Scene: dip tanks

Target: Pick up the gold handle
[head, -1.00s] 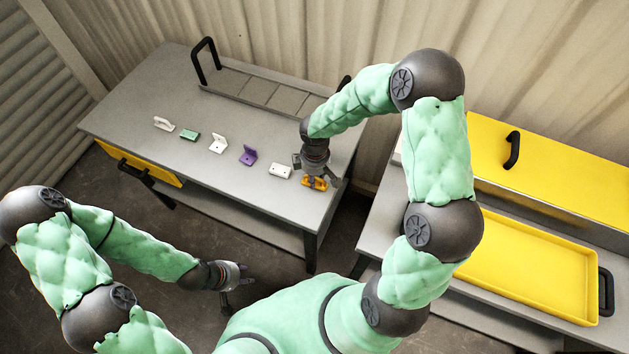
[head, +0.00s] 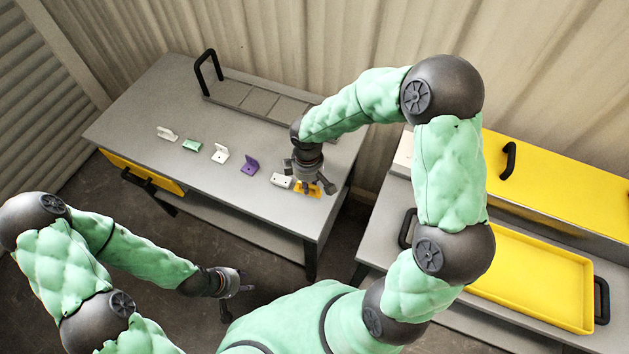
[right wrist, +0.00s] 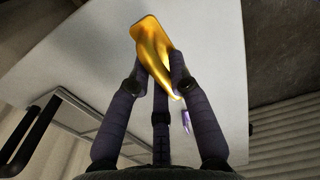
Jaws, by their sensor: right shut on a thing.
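The gold handle (head: 314,193) is at the near right corner of the grey table (head: 240,195), just right of a white block. In the right wrist view the gold handle (right wrist: 149,35) lies between the dark fingers, with its flat end pointing away from them. My right gripper (head: 308,181) is shut on it from above; its fingers (right wrist: 158,75) hide part of the handle. I cannot tell whether the handle is clear of the table top. My left gripper (head: 238,292) is open and empty, low in front of the table.
A white handle (head: 167,134), green block (head: 192,145), white bracket (head: 220,152), purple bracket (head: 250,165) and white block (head: 281,180) form a row left of the gold handle. A rack (head: 250,102) stands behind. A yellow tray (head: 535,275) and yellow lid (head: 560,175) are at right.

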